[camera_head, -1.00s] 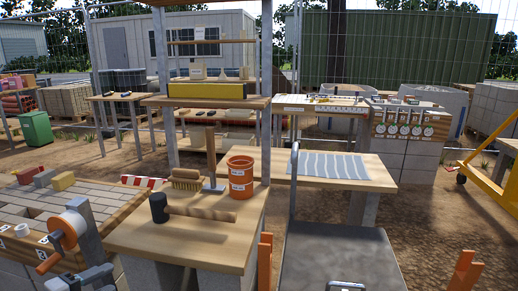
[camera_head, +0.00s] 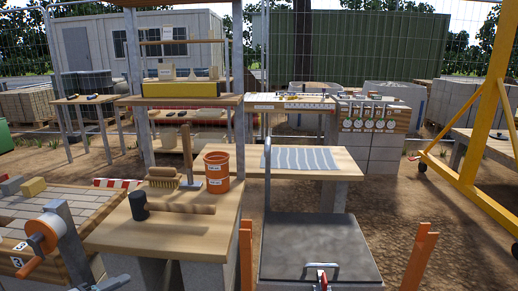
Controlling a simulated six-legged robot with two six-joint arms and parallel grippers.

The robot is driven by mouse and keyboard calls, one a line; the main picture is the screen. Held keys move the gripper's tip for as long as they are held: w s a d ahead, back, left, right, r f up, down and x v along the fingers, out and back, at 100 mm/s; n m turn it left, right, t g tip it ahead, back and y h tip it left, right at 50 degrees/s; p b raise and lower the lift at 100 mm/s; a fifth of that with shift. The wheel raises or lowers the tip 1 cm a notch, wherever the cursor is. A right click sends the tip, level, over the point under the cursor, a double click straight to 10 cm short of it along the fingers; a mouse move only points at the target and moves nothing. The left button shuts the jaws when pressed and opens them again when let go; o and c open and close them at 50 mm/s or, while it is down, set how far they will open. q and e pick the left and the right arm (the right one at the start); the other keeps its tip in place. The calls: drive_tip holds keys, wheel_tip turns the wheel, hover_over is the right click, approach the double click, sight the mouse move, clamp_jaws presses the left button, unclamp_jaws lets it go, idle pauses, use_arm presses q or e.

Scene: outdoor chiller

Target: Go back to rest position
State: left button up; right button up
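Neither of my grippers can be made out in the head view. A grey metal piece (camera_head: 104,285) is cut off by the bottom edge at the left; I cannot tell what it belongs to. In front of me, a wooden workbench (camera_head: 215,232) carries a black-headed mallet (camera_head: 138,206) lying on its side, a brush (camera_head: 163,178), an upright wooden-handled tool (camera_head: 188,160) and an orange bucket (camera_head: 216,170).
A dark grey lid (camera_head: 315,243) with a metal handle stands close at bottom centre, between two orange posts (camera_head: 246,255) (camera_head: 420,258). A reel (camera_head: 43,238) stands at left. A yellow frame (camera_head: 480,130) stands at right. Open dirt (camera_head: 395,205) lies between.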

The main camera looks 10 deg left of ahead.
use_arm(q)
drive_tip(key=w+d+f+n+g+h, duration=0.15)
drive_tip(key=d+f+n, duration=0.25)
drive_tip(key=d+f, duration=0.7)
drive_tip(key=d+f+n+g, duration=0.35)
drive_tip(key=d+f, duration=0.45)
drive_tip(key=d, duration=0.6)
drive_tip(key=s+d+f+n+g+y, duration=0.15)
drive_tip(key=s+f+n+g, duration=0.25)
drive_tip(key=s+f+n, duration=0.5)
drive_tip(key=s+d+f+n+g+y, duration=0.15)
drive_tip(key=s+f+n+g, duration=0.4)
drive_tip(key=s, duration=0.55)
wheel_tip(320, 180, up, 20)
drive_tip(key=p, duration=1.9)
drive_tip(key=shift+w+a+r+n+t+y, duration=0.2)
drive_tip(key=shift+w+a+n+t+y, duration=0.15)
drive_tip(key=shift+t, duration=0.1)
